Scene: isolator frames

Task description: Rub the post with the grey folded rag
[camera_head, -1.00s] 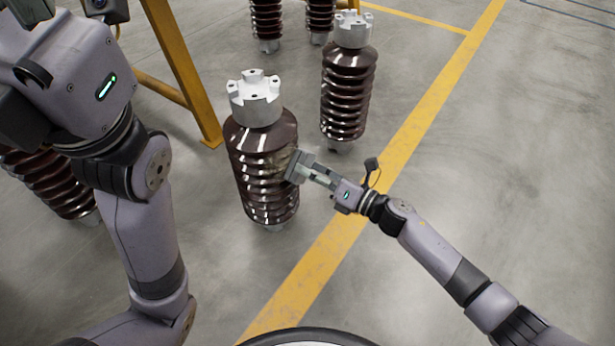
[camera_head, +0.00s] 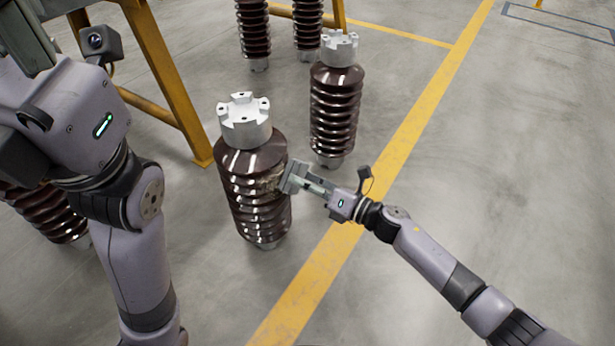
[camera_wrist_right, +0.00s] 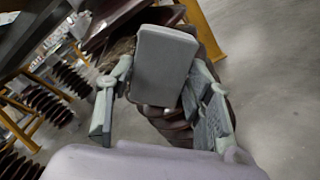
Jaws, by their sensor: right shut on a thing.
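The post (camera_head: 250,205) is a dark brown, glossy ribbed insulator with a white notched metal cap, upright on the floor left of centre in the head view. A dull brownish patch shows on its right side, beside the rag. My right gripper (camera_head: 308,183) comes from the right and is shut on the grey folded rag (camera_head: 293,176). The rag is at the post's upper right side; whether it touches is unclear. In the right wrist view the rag (camera_wrist_right: 165,65) is a pale grey rounded block between the fingers, hiding part of the post (camera_wrist_right: 172,125). My left gripper is out of view.
A similar post (camera_head: 335,110) stands just behind, to the right. More posts stand at the back and at the left edge. A yellow frame leg (camera_head: 165,75) rises behind the left arm. A yellow floor line (camera_head: 385,165) runs diagonally; the floor right of it is clear.

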